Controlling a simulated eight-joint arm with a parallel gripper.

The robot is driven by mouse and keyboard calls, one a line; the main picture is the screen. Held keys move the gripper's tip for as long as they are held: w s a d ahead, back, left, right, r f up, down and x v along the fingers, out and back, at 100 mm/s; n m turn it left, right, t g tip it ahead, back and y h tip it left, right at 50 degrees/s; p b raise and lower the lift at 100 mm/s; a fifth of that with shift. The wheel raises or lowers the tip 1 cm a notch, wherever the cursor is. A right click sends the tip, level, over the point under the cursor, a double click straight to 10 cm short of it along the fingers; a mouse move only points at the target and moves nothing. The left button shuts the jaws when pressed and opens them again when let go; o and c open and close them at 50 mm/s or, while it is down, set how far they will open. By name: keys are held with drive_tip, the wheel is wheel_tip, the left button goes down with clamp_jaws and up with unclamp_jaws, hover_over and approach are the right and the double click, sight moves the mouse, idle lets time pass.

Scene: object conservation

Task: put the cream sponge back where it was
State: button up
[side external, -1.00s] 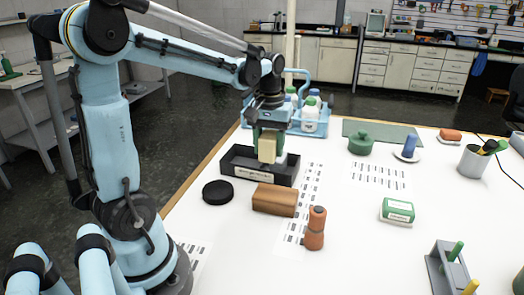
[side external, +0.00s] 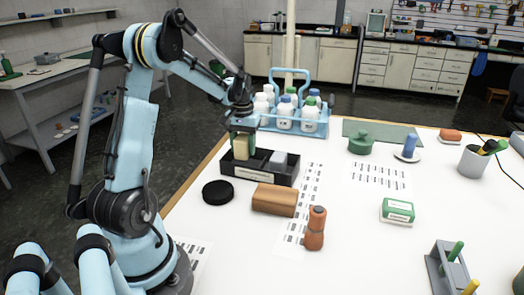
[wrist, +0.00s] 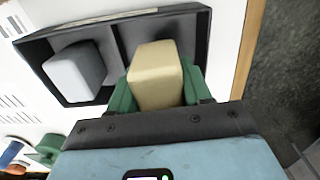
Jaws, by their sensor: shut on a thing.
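The cream sponge (side external: 241,144) is held upright between the green fingers of my gripper (side external: 242,137), at the left end of a black divided tray (side external: 262,174). In the wrist view the sponge (wrist: 156,74) sits between both green fingers, which are shut on it. It is over the tray's end nearer the wooden table edge, and it hides part of that end. I cannot tell whether its bottom touches the tray floor. A grey-white block (wrist: 75,71) stands in the compartment at the other end; it also shows in the side view (side external: 279,161).
A black disc (side external: 217,192) and a brown block (side external: 274,199) lie in front of the tray. A blue bottle carrier (side external: 300,122) stands behind it. An orange shaker (side external: 315,228) and a green-white box (side external: 397,211) are to the right.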

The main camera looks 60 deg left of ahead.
sight(243, 156)
drive_tip(key=shift+f, duration=2.05)
drive_tip(key=shift+f, duration=0.15)
drive_tip(key=o, duration=1)
